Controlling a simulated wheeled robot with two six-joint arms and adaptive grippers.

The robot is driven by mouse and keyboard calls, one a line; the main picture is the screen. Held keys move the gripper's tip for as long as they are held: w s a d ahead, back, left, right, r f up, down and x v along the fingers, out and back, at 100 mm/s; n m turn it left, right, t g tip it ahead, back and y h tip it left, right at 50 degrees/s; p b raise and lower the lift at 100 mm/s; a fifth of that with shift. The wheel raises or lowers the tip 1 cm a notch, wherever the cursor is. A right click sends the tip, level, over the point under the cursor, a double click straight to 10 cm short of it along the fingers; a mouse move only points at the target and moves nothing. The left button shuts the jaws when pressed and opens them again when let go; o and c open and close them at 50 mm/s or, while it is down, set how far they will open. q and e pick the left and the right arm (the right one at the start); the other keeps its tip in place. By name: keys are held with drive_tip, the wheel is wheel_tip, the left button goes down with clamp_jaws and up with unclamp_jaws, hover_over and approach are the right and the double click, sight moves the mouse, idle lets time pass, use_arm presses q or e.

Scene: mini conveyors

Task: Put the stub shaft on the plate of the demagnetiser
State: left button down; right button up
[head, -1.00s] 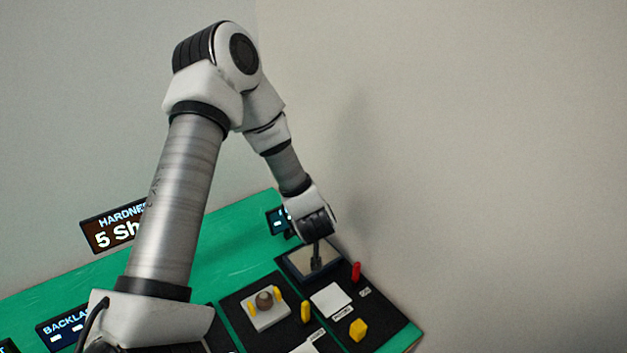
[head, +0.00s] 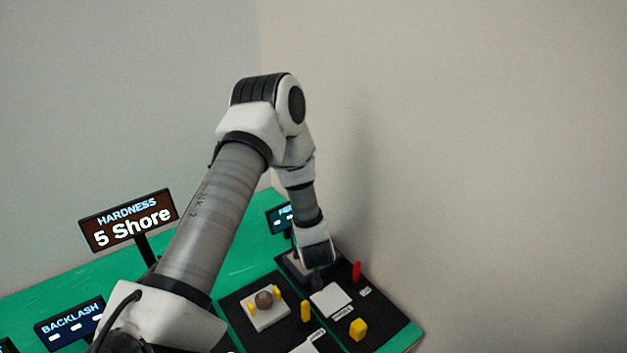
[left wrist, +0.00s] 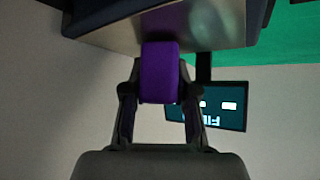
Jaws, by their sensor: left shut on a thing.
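My left gripper (head: 318,276) is low at the boxed device with a metal plate (head: 289,264) at the back right of the green table. A dark display (left wrist: 228,112), partly readable as "FI", stands behind the device. In the head view the shaft is hidden by the gripper. My right gripper is not in view.
In front of the device are a white pad (head: 331,299), a red peg (head: 356,271) and a yellow block (head: 358,329). To the left is a white fixture (head: 268,316) with a brown round part. A hardness display (head: 129,220) reads "5 Shore". Walls stand close behind.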

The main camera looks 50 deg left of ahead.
use_arm(q)
drive_tip(key=c, duration=0.9)
unclamp_jaws()
drive_tip(key=shift+f, duration=0.1)
drive_tip(key=shift+r, duration=0.25)
drive_tip(key=b+v, duration=0.1)
drive_tip(key=v, duration=1.1)
drive_tip(key=shift+f, duration=0.15)
